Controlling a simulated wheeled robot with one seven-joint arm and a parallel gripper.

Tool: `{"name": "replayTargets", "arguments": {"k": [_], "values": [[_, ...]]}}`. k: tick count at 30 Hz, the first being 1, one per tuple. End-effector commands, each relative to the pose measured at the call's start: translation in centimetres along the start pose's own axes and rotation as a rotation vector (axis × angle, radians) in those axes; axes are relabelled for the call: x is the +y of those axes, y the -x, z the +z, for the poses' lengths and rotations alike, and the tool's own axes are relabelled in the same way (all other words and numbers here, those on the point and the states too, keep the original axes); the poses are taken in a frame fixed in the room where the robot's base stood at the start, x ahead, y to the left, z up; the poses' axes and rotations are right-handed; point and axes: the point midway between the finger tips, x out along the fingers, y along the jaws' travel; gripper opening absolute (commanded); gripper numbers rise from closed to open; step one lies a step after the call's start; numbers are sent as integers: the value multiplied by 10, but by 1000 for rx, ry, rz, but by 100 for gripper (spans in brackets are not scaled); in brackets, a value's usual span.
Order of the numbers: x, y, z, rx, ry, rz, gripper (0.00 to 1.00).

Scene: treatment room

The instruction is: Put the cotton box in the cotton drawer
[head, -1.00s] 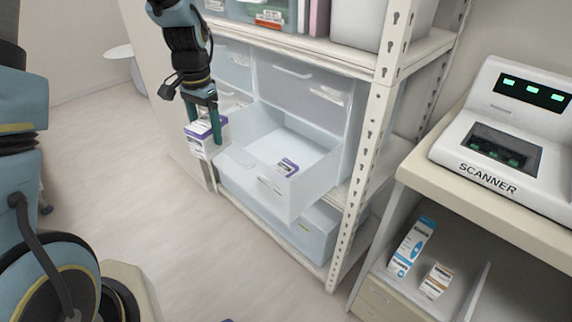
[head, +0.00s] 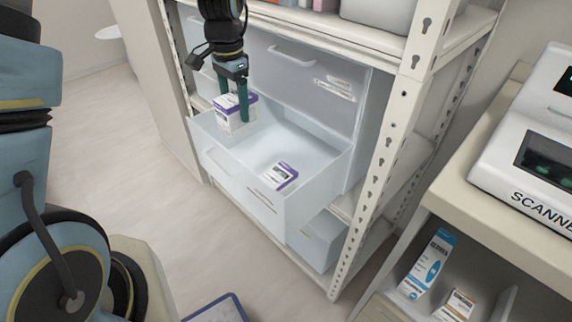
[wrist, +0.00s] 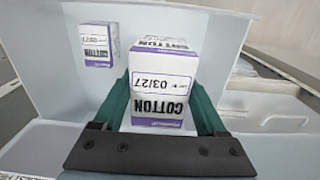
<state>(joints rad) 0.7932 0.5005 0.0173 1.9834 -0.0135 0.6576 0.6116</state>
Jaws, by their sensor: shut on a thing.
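My gripper (head: 238,101) is shut on a white and purple cotton box (head: 231,122), holding it at the left part of the open, translucent drawer (head: 240,176). In the wrist view the held box (wrist: 160,85) sits between the two green fingers (wrist: 162,103), its "COTTON" and "03/27" print upside down. Another small white and purple box (head: 280,176) lies in the drawer; it also shows in the wrist view (wrist: 98,45). I cannot tell whether the held box touches the drawer floor.
The drawer is in a metal shelf rack with a perforated upright (head: 388,150). Closed translucent drawers (head: 300,75) are behind and above. A scanner (head: 535,150) stands on a counter at right, with two boxes (head: 428,262) below. A blue-edged object (head: 217,309) shows at the bottom.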

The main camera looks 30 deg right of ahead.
Motion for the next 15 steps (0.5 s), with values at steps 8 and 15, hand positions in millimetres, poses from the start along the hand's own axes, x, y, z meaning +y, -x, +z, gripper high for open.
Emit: {"name": "replayTargets", "arguments": {"k": [8, 15], "values": [[0, -38, 0, 0, 0, 0, 9], [0, -61, 0, 0, 1, 0, 9]]}}
